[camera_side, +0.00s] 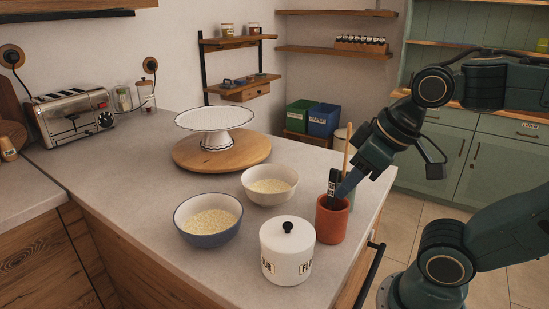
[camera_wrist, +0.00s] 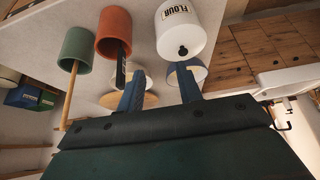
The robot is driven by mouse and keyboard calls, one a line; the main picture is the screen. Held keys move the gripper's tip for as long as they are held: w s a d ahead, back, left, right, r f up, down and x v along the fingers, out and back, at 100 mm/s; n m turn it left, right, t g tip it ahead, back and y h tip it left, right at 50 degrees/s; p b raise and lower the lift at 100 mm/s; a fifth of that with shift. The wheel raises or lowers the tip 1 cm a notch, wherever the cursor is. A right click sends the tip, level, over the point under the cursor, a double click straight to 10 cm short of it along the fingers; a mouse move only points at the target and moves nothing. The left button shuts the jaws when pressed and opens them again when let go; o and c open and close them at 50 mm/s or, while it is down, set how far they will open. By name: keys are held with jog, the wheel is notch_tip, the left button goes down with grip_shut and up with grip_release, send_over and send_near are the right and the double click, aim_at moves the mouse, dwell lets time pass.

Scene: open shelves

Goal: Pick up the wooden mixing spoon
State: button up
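The wooden mixing spoon shows as a pale wooden handle (camera_side: 346,150) rising from behind the terracotta pot. In the wrist view its handle (camera_wrist: 70,98) comes out of a green pot (camera_wrist: 77,46). The terracotta pot (camera_side: 331,222) stands in front and holds a black-handled utensil (camera_side: 333,183) with a pale label. My gripper (camera_side: 345,188) is low over the terracotta pot, tilted down toward it. In the wrist view its two blue fingers (camera_wrist: 160,76) are apart with nothing held between them. The utensil lies just outside the left finger, and the spoon is further left. The spoon's head is hidden.
A white lidded flour jar (camera_side: 287,254) stands close to the terracotta pot. A cream bowl (camera_side: 270,186) and a blue bowl (camera_side: 208,221) hold pale grains. A white cake stand (camera_side: 215,120) sits on a round board. The counter's right edge is close to the pots.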

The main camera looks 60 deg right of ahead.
jog(key=w+d+r+m+g, duration=0.2)
jog(key=d+r+m, duration=0.1)
jog(key=d+m, duration=0.3)
jog(key=w+d+r+m+g, duration=0.1)
jog(key=w+d+r+m, duration=0.2)
jog(key=d+m, duration=0.4)
jog(key=w+d+r+m+g, duration=0.2)
jog(key=d+m, duration=0.4)
jog(key=d, duration=0.3)
jog(key=shift+w+d+r+m+g, duration=0.15)
jog(key=shift+w+r, duration=0.1)
jog(key=shift+r, duration=0.4)
jog(key=shift+w+r+m+g, duration=0.15)
jog(key=shift+w+r, duration=0.1)
jog(key=shift+r, duration=0.4)
jog(key=shift+f, duration=4.3)
send_over(345, 167)
jog(key=shift+w+d+f, duration=0.1)
jog(key=shift+d+f, duration=0.05)
jog(key=shift+f, duration=1.15)
jog(key=shift+d+f, duration=0.1)
jog(key=shift+f, duration=1.2)
